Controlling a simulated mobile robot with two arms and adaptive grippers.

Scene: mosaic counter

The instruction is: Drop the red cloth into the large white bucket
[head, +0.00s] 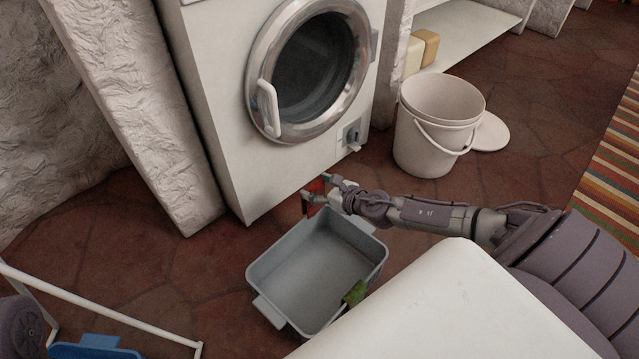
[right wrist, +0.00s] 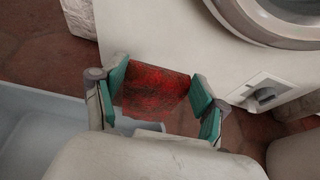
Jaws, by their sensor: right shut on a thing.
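The red cloth (head: 314,196) is in my right gripper (head: 322,190), which is shut on it. It is held above the far edge of a grey tub, in front of the washing machine. In the right wrist view the red cloth (right wrist: 154,91) spans between the teal finger pads of the right gripper (right wrist: 162,100). The large white bucket (head: 428,135) stands upright on the floor to the right of the washing machine, apart from the gripper. Its open top faces up and its handle hangs at the front. My left gripper is not in view.
The grey tub (head: 262,272) sits on the floor with a green thing (head: 354,293) at its right rim. The washing machine (head: 220,100) has its round door shut. A white lid (head: 491,132) lies behind the bucket. A white rack (head: 110,318) stands at lower left.

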